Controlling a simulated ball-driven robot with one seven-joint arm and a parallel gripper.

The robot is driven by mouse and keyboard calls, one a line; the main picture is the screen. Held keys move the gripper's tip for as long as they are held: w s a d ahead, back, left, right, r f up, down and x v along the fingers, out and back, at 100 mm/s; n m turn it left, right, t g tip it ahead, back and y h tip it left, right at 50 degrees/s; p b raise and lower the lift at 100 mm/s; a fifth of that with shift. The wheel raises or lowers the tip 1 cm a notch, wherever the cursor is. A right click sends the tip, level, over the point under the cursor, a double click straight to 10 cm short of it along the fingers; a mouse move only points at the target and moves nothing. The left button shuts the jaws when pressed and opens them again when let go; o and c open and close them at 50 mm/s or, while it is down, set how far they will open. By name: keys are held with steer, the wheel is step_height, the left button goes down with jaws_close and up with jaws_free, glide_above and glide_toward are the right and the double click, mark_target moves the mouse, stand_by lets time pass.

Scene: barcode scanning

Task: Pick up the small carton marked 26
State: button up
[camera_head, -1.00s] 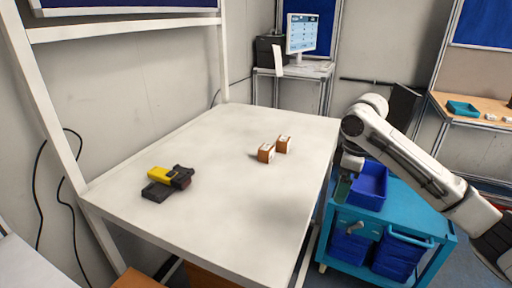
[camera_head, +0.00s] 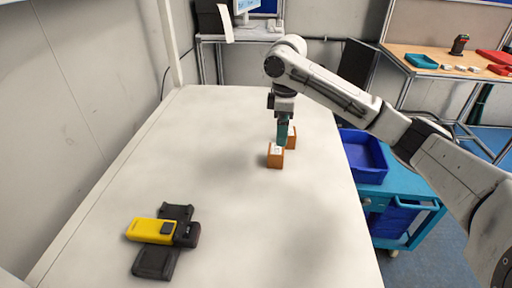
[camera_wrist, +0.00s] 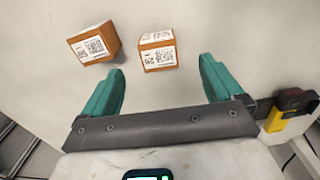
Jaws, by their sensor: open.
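Two small orange-brown cartons with white labels stand close together on the white table. The nearer carton (camera_head: 275,160) appears to be the right one in the wrist view (camera_wrist: 157,58). The other carton (camera_head: 293,138) is farther back and partly behind my gripper; it is at the upper left in the wrist view (camera_wrist: 95,45). Both labels carry a square code and small digits. The right one's digits may include a 2 and a 6, but I cannot read them surely. My gripper (camera_head: 282,140) is open and empty, its teal fingers beside and above the cartons.
A yellow and black scanner (camera_head: 155,231) lies with black parts at the table's near left, and it edges into the wrist view at right (camera_wrist: 285,110). A blue bin (camera_head: 363,160) on a teal cart stands right of the table.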

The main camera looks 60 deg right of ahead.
mark_target(279, 149)
steer(key=shift+w+f, duration=0.1)
steer(key=shift+w, duration=0.25)
steer(key=shift+w+f, duration=0.1)
steer(key=shift+f, duration=0.3)
step_height(279, 149, down, 10)
steer(key=shift+r+p, duration=0.1)
steer(key=shift+p, duration=0.75)
steer(key=shift+r, duration=0.1)
steer(key=c, duration=1.2)
steer(key=shift+o, duration=0.2)
